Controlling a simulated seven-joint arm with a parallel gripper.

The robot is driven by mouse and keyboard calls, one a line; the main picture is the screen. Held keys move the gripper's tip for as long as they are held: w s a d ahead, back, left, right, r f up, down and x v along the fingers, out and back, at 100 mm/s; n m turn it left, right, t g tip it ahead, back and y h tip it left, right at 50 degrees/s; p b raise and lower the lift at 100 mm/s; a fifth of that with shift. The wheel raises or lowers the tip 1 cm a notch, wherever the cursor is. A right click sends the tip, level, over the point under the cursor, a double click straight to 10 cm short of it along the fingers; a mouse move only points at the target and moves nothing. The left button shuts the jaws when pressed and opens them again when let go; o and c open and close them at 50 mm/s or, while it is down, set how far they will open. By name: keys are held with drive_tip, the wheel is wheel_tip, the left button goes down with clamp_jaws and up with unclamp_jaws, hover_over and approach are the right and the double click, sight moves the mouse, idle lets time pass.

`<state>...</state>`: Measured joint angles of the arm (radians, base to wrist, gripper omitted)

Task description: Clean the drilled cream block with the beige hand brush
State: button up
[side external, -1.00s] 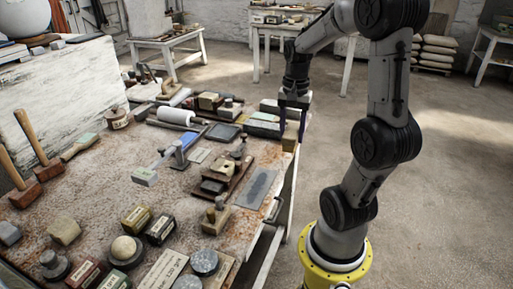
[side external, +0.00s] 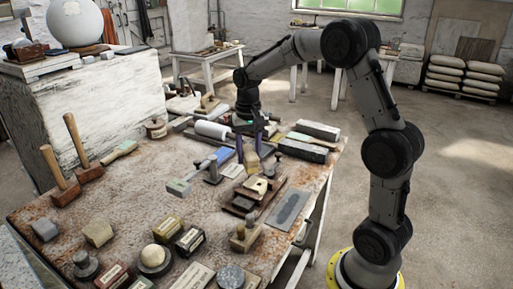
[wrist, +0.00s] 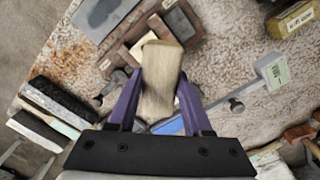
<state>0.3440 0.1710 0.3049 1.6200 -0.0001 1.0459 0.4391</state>
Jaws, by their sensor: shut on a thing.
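My gripper (side external: 249,152) has purple fingers and points down over the right part of the worn table. It is shut on the beige hand brush (side external: 251,163), which also shows between the fingers in the wrist view (wrist: 160,85). The drilled cream block (side external: 257,186), with a dark hole, sits on a brown wooden tray (side external: 238,207) just below the brush. In the wrist view the brush hides most of the block, leaving a pale part (wrist: 141,47) beside it. I cannot tell whether brush and block touch.
A dark grey slab (side external: 289,209) lies right of the tray near the table edge. A blue-handled tool (side external: 205,166) lies to the left. Long stone blocks (side external: 305,148) lie behind on the right. Bare table (side external: 140,195) shows left of centre.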

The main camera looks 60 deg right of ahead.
drive_tip(key=shift+f, duration=2.85)
drive_tip(key=shift+f, duration=0.45)
drive_tip(key=shift+d, duration=0.1)
drive_tip(key=shift+w+d, duration=0.75)
drive_tip(key=shift+a, duration=0.1)
drive_tip(key=shift+s+a, duration=1.5)
drive_tip(key=shift+s, duration=0.05)
